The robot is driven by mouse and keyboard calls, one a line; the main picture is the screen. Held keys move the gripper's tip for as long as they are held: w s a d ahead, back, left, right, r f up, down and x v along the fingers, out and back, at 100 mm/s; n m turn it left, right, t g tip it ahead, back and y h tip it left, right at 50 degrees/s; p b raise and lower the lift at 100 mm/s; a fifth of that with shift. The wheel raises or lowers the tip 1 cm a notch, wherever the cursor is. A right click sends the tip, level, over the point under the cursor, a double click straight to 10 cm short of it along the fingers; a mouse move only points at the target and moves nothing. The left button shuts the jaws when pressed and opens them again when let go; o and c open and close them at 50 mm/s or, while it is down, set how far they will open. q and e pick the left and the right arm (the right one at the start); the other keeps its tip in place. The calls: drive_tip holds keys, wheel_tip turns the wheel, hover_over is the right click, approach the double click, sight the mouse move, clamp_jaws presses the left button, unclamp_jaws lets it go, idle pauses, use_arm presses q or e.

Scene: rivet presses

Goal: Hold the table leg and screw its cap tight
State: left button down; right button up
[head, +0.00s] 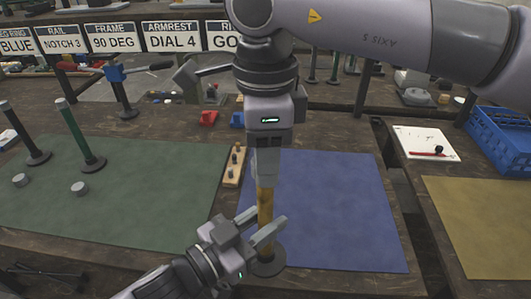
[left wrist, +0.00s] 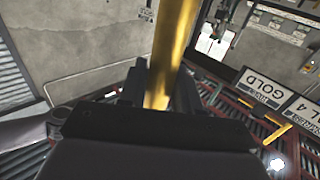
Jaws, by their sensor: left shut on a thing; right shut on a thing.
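The gold-yellow table leg (head: 265,205) stands upright on the blue mat (head: 335,210), with a dark round foot (head: 268,265) at its bottom. My left gripper (head: 266,219) is shut on the lower part of the leg from the left. In the left wrist view the leg (left wrist: 171,45) runs up between the dark fingers (left wrist: 158,85). My right gripper (head: 267,168) points straight down from above and is shut at the top of the leg. The cap is not visible; the right gripper covers the leg's top, so I cannot tell how the cap sits.
A small wooden block with pegs (head: 234,165) lies between the mats. A blue crate (head: 500,140) and yellow mat (head: 485,215) are at right. Signs (head: 173,36) stand behind.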

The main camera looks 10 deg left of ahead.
drive_tip(key=m, duration=0.8)
drive_tip(key=o, duration=1.3)
drive_tip(key=shift+c, duration=0.2)
wheel_tip(320, 180, up, 12)
